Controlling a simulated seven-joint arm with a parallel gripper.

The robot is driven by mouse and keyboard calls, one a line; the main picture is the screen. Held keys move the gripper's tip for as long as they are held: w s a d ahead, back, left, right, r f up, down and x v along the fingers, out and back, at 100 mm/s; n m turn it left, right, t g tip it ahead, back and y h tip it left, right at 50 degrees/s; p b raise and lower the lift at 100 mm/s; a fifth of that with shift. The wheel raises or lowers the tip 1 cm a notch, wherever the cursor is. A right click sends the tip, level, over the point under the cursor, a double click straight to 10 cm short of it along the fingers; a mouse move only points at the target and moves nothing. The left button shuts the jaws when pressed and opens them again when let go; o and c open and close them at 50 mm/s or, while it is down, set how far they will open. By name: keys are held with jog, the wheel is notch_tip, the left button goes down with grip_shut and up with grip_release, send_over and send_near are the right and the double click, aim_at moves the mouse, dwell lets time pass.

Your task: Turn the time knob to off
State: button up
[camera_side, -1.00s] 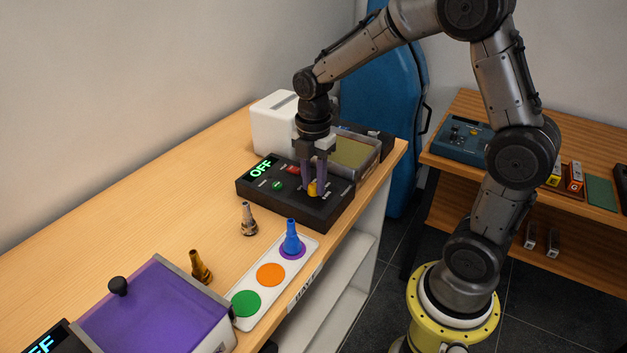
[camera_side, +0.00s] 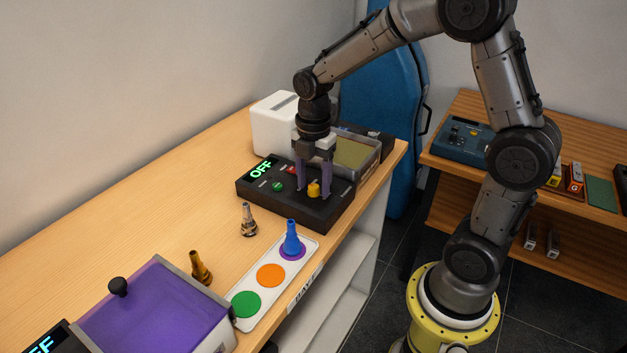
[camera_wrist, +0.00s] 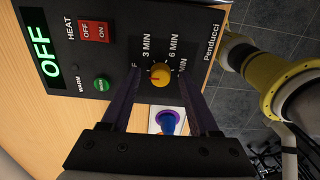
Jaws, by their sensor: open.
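The yellow time knob (camera_side: 313,189) is on the black control box (camera_side: 262,190). In the wrist view the knob (camera_wrist: 159,76) has a dial marked 3 MIN and 6 MIN, with a partly hidden label ending in F at its left. A small reddish mark shows on the knob, but I cannot tell surely which label it points to. The green display (camera_wrist: 37,52) reads OFF. My gripper (camera_side: 313,193) points down at the box, open, with its purple fingers apart on either side of the knob. A gap shows between the knob and each finger in the wrist view.
A red and white HEAT switch (camera_wrist: 94,32) and a green WARM button (camera_wrist: 101,84) are on the box. A tray with a blue mouthpiece (camera_side: 291,240), a silver mouthpiece (camera_side: 248,220) and a purple-lidded box (camera_side: 155,305) stand nearer the camera.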

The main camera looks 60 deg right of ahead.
aim_at(313, 186)
notch_tip(313, 186, up, 14)
dwell(0.6)
jog(key=s+a+r+m+t, duration=0.1)
jog(key=s+a+r+t, duration=0.1)
jog(key=s, duration=0.3)
jog(key=s+a+r+m+t, duration=0.1)
jog(key=s+a+r+m, duration=0.1)
jog(key=s, duration=0.3)
jog(key=s+f+m+t, duration=0.1)
jog(key=s+f+m, duration=0.2)
jog(key=m, duration=0.4)
jog(key=s+a+f+m+t, duration=0.1)
jog(key=s+f+m, duration=0.3)
jog(key=m, duration=0.4)
jog(key=shift+s+t, duration=0.3)
